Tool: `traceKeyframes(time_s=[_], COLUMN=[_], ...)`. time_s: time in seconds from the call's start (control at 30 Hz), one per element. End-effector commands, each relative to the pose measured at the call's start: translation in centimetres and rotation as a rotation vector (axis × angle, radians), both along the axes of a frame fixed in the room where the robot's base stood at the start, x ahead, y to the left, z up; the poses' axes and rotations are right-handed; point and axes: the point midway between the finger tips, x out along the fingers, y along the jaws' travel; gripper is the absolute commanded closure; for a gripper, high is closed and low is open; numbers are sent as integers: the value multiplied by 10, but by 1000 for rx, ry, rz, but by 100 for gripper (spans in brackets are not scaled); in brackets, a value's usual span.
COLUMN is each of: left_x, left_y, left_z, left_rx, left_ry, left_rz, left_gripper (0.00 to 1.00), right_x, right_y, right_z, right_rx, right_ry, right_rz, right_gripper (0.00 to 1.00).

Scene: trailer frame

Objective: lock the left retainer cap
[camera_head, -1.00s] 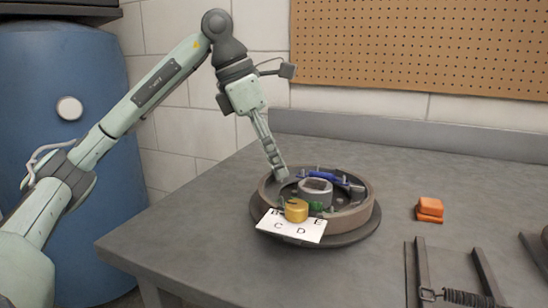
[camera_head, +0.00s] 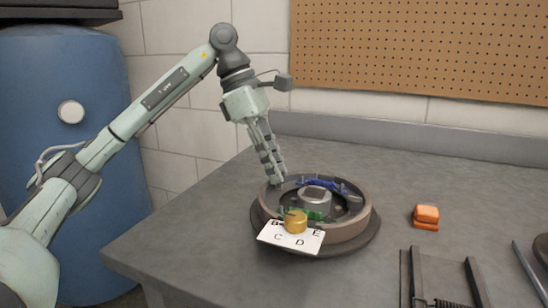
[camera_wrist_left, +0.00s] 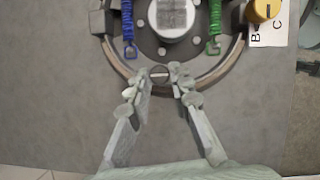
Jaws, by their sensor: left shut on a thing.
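The brake assembly (camera_head: 366,218) is a round brown ring on a dark base on the bench, with a grey hub (camera_head: 314,196) in its middle. My left gripper (camera_head: 276,182) reaches down to the ring's far left rim. In the left wrist view, the left gripper (camera_wrist_left: 160,76) is shut on a small dark round retainer cap (camera_wrist_left: 159,71). A slot crosses the cap's face. The cap sits at the ring's rim, between the blue spring (camera_wrist_left: 128,25) and the green spring (camera_wrist_left: 214,25). In the head view the cap is hidden by the fingers. My right gripper is not in view.
A yellow knob (camera_head: 296,224) stands on a white lettered card (camera_head: 285,238) at the ring's front. An orange block (camera_head: 426,214) and a dark frame (camera_head: 420,275) lie to the right. A blue barrel (camera_head: 60,165) stands left of the bench (camera_head: 190,225).

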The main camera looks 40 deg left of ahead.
Motion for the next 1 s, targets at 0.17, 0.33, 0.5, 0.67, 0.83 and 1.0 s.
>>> traceKeyframes(time_s=[0.17, 0.33, 0.5, 0.67, 0.83, 1.0], left_x=[0, 0, 0, 0, 0, -4], left_y=[0, 0, 0, 0, 2, 12], left_z=[0, 0, 0, 0, 6, 33], left_rx=[-1, -2, -1, 0, -1, -3], left_ry=[-3, -3, -3, -2, -3, -7], left_rz=[-4, -3, -2, -2, -1, 0], left_gripper=[100, 72, 59, 59, 59, 59], right_x=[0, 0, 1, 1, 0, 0], right_y=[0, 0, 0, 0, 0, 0], right_z=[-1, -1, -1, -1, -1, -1], right_rx=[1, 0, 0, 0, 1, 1], right_ry=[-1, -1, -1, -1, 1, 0], right_rz=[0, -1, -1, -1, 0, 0], right_gripper=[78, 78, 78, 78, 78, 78])
